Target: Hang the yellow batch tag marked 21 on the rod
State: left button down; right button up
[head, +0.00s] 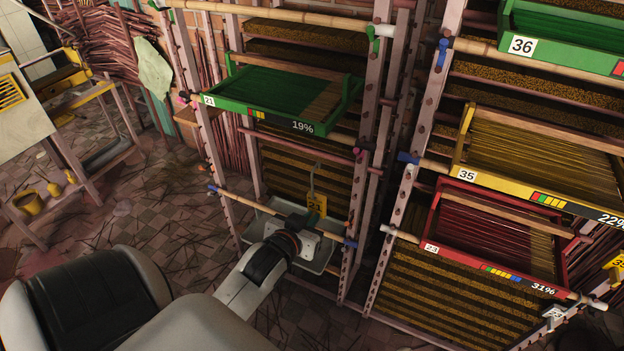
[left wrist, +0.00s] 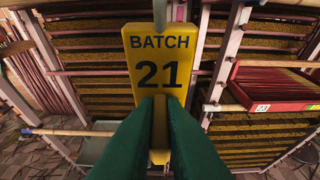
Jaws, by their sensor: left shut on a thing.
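The yellow batch tag (head: 317,202) is held upright. In the left wrist view the tag (left wrist: 158,45) reads "BATCH 21" and faces the camera. A grey hook or stem (head: 312,180) rises from its top; its upper end is cut off in the wrist view. My left gripper (head: 311,215) is shut on the tag's lower part, with its green fingers (left wrist: 158,110) covering some of it. A bamboo rod with blue ends (head: 235,198) crosses the rack at about gripper height, its middle hidden by my gripper. Contact between tag and rod cannot be told. My right gripper is not in view.
A green tray marked 21 (head: 265,112) sits higher on this rack. A grey metal pan (head: 255,232) lies below my gripper. Rack posts (head: 360,215) flank it. A red tray (head: 480,205) and a yellow tray (head: 545,130) are on the right rack.

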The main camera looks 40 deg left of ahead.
pick_arm(q)
jog(key=shift+r+p, duration=0.9)
jog(key=shift+r, duration=0.05)
jog(key=s+d+p, duration=0.1)
jog(key=s+d, duration=0.1)
jog(key=s, duration=0.6)
jog(key=shift+s+p, duration=0.35)
jog(key=shift+p, duration=0.05)
